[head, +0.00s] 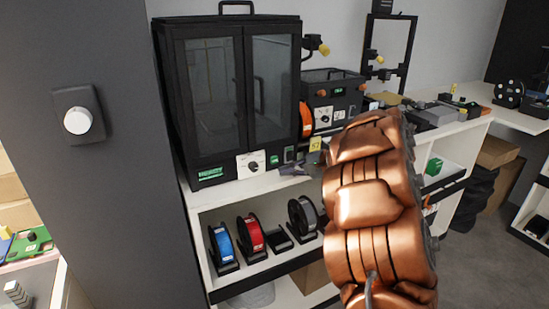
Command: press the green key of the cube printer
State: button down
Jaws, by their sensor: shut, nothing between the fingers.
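The cube printer (209,95) is a tall black cabinet with two glass doors and a top handle, standing on a white bench. Its lower front has a lit green display (210,173), a white panel with a black knob (252,163), and a small green key (274,160) to the right of the knob. A dark switch-like part (289,154) sits right of the key. My copper-coloured arm rises at the right of the printer and covers part of the bench. My gripper cannot be made out; the arm appears to hide it.
A small grey object (293,169) lies at the bench edge by a yellow tag (315,145); its kind is unclear. Blue (222,243), red (250,233) and grey (302,215) spools stand on the shelf below. A dark wall with a white knob (77,120) stands at left.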

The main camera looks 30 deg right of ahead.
aim_at(274, 160)
jog(key=shift+w+d, duration=0.15)
jog(key=shift+w, duration=1.45)
dwell(0.3)
jog(key=shift+w, duration=0.4)
jog(key=shift+w+p, duration=0.35)
jog(key=shift+w, duration=0.15)
dwell(0.9)
jog(key=shift+s, duration=0.1)
jog(key=shift+s+b, duration=0.55)
jog(key=shift+s, duration=0.3)
jog(key=shift+s, duration=0.1)
